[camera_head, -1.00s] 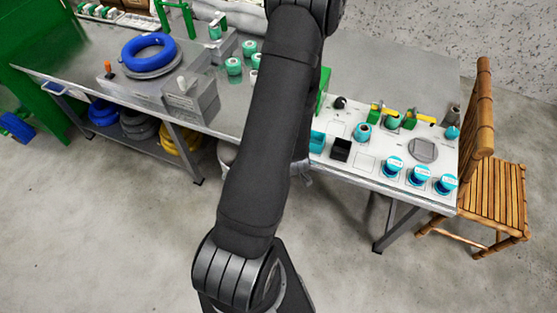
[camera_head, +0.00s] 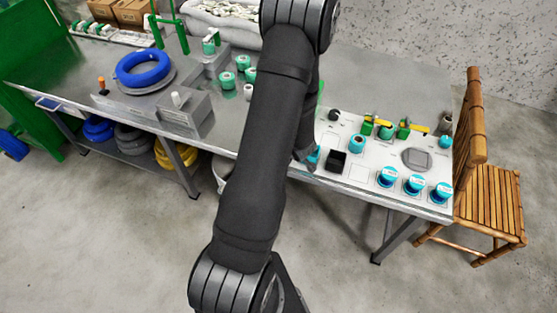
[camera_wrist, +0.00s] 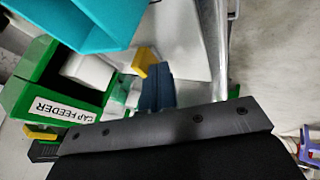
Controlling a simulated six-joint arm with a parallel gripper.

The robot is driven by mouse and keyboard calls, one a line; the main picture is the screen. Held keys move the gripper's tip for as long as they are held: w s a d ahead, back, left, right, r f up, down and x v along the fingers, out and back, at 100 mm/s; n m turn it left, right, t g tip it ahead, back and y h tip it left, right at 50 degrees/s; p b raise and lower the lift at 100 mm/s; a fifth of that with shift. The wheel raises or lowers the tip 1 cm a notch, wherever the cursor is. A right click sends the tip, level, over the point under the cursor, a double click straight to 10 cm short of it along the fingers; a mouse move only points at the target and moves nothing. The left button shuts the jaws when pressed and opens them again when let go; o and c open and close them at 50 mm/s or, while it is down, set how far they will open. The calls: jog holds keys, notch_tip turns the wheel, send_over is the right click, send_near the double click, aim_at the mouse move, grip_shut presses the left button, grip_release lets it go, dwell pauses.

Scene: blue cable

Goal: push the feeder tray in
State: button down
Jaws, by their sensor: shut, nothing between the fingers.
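The green cap feeder (camera_wrist: 28,85), with a "CAP FEEDER" label, lies at the left of the wrist view. A white part (camera_wrist: 88,72) sits inside its green walls, and a yellow tab (camera_wrist: 146,61) shows at its right; I cannot tell which part is the tray or how far out it is. My gripper's dark shut fingers (camera_wrist: 156,88) point in beside the yellow tab; contact is not clear. In the head view my gripper (camera_head: 307,158) is low at the table's front edge, and my arm hides most of the feeder.
A teal bin (camera_wrist: 85,22) is close at the wrist view's top left; it is partly hidden in the head view (camera_head: 314,154). A black box (camera_head: 337,161) stands to its right. Several teal-lidded jars (camera_head: 413,184) line the front right. A wooden chair (camera_head: 490,195) is beyond the table.

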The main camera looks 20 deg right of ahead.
jog(key=w+d, duration=0.4)
jog(key=shift+w+d, duration=0.35)
jog(key=shift+d, duration=0.05)
jog(key=shift+r, duration=0.1)
jog(key=s+a, duration=0.3)
jog(key=v, duration=1)
jog(key=x, duration=1)
jog(key=shift+a, duration=0.1)
jog(key=shift+w+d, duration=0.85)
jog(key=shift+d, duration=0.05)
jog(key=shift+w+d, duration=0.6)
